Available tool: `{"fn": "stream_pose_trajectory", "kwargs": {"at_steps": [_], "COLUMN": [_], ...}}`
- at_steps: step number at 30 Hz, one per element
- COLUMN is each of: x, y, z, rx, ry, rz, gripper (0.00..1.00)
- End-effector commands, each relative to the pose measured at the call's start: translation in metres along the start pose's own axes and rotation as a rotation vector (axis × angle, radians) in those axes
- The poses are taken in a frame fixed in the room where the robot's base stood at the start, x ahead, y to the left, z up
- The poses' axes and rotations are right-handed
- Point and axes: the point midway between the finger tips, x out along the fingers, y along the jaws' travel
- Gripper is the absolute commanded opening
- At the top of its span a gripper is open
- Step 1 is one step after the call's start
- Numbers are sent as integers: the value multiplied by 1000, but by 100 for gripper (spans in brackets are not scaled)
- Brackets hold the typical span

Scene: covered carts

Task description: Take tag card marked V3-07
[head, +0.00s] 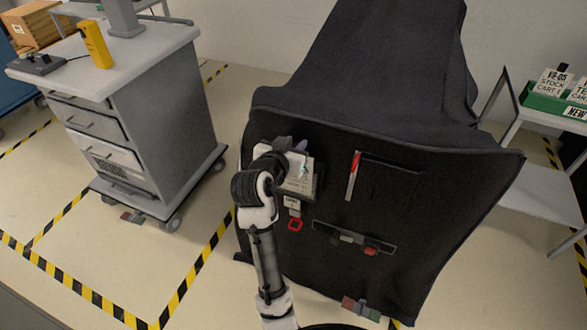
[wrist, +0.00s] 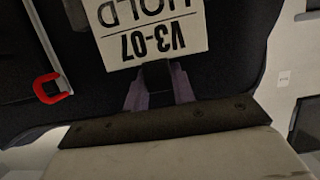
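The tag card (wrist: 152,35) marked V3-07 and HOLD shows upside down at the top of the wrist view, cut off by the frame edge. It is white with black print. A dark tab (wrist: 157,75) sits at the card's near edge. My gripper (wrist: 158,93) has purple-grey fingers on either side of this tab, apart from each other. Whether they press on it I cannot tell. In the head view my gripper (head: 290,146) is at the upper left of the black cart cover (head: 330,140), and my arm hides part of the pale card area there.
A red clip (head: 295,224) hangs below the card area. A red-and-white pen-like item (head: 352,176) and a low pocket (head: 352,239) are on the cover to the right. A grey drawer cart (head: 165,115) stands left, a white shelf (head: 545,190) right.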

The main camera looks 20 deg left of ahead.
Motion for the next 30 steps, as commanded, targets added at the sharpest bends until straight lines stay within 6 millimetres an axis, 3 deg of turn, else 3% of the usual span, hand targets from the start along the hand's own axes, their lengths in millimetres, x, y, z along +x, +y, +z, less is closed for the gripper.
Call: {"fn": "stream_pose_trajectory", "kwargs": {"at_steps": [5,17,23,30], "x": [0,-1,-7,-18], "y": [0,0,0,0], "z": [0,-5,-24,-60], "rx": [0,1,3,4], "ry": [0,2,4,5], "rz": [0,0,0,-2], "gripper": [0,0,0,0]}}
